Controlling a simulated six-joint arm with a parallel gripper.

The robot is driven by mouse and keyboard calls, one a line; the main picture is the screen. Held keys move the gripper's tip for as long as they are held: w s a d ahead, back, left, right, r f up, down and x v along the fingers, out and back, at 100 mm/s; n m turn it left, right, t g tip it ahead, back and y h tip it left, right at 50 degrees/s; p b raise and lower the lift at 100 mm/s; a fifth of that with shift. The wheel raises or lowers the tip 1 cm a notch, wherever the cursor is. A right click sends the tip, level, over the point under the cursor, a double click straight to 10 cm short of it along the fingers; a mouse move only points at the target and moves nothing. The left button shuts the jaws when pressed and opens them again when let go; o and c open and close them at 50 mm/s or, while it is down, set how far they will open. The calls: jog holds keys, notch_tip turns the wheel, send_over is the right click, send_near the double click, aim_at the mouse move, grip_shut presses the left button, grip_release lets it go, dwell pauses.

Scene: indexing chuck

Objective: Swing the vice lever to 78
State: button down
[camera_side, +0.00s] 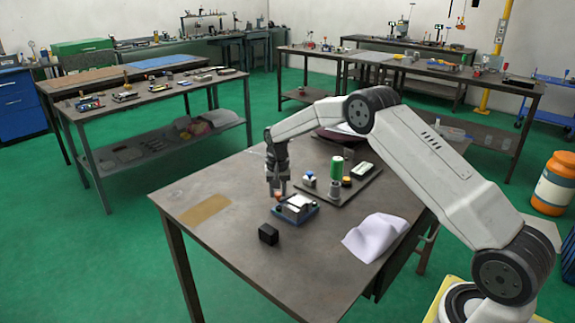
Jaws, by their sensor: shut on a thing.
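The vice (298,209) is a small device with a blue base and a pale top, on the near table. My gripper (277,192) points straight down at the vice's back left corner. It is shut on the vice lever (278,196), of which only a small orange-red end shows at the fingertips. The rest of the lever and any scale marks are too small or hidden to read, so I cannot tell its angle.
A black block (268,234) lies in front of the vice. A white cloth (375,237) lies to the right.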

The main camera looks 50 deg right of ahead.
jog(key=m, duration=0.1)
jog(key=w+m, duration=0.1)
jog(key=m, duration=0.1)
jog(key=shift+w+d, duration=0.25)
jog(key=shift+d, duration=0.05)
jog(key=m, duration=0.1)
jog(key=w+d+m, duration=0.1)
jog(key=shift+m, duration=0.3)
jog(key=m, duration=0.1)
jog(key=w+d+m, duration=0.1)
jog(key=m, duration=0.1)
jog(key=shift+d, duration=0.25)
jog(key=shift+w+d+m, duration=0.1)
jog(key=shift+d+m, duration=0.25)
jog(key=shift+m, duration=0.4)
jog(key=shift+w+d+m, duration=0.1)
jog(key=shift+d+m, duration=0.2)
jog(key=shift+m, duration=0.45)
jog(key=shift+c, duration=2.1)
grip_release()
jog(key=shift+r, duration=0.1)
notch_tip(320, 180, up, 8)
